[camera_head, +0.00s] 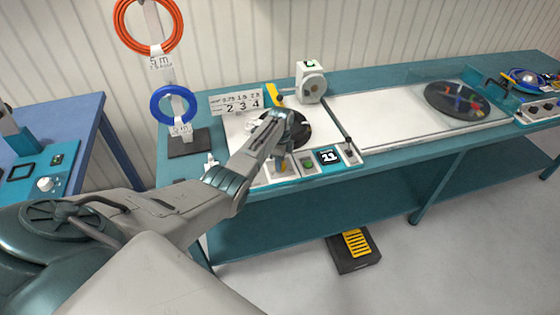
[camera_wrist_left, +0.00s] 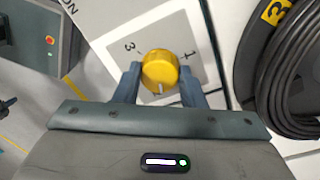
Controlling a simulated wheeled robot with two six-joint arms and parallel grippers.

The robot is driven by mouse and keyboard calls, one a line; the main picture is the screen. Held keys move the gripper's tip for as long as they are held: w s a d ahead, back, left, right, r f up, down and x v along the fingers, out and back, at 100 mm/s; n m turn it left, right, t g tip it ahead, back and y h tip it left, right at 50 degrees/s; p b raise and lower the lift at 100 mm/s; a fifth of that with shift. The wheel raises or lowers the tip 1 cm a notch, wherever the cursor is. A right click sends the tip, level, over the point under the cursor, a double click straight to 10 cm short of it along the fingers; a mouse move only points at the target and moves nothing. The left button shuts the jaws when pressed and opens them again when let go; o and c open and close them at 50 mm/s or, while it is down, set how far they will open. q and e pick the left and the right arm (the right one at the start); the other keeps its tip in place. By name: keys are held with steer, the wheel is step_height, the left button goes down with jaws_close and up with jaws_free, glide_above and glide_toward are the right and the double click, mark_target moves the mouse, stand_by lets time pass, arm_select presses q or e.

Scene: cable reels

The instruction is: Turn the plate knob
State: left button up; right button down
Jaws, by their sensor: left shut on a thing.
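The yellow plate knob (camera_wrist_left: 160,70) shows in the left wrist view, on a pale square dial with the numbers 1 and 3 beside it. Its light pointer mark faces the lower edge of that picture. My left gripper (camera_wrist_left: 160,82) has one finger on each side of the knob and is shut on it. In the head view my left gripper (camera_head: 279,160) reaches down at the front of the bench station and hides the knob. My right gripper is not in view.
A black reel plate (camera_head: 300,133) lies just behind my left gripper. A display reading 21 (camera_head: 328,156) and a green button (camera_head: 308,162) are to its right. A stand with an orange coil (camera_head: 148,48) and a blue coil (camera_head: 158,106) stands left. A yellow-black pedal (camera_head: 354,250) is on the floor.

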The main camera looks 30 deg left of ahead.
arm_select(q)
steer(key=shift+w+m, duration=0.1)
steer(key=shift+m, duration=1.1)
steer(key=o, duration=1)
steer(key=shift+r, duration=0.1)
step_height(320, 180, up, 11)
steer(key=shift+w+f+b, duration=0.15)
steer(key=shift+b, duration=1.05)
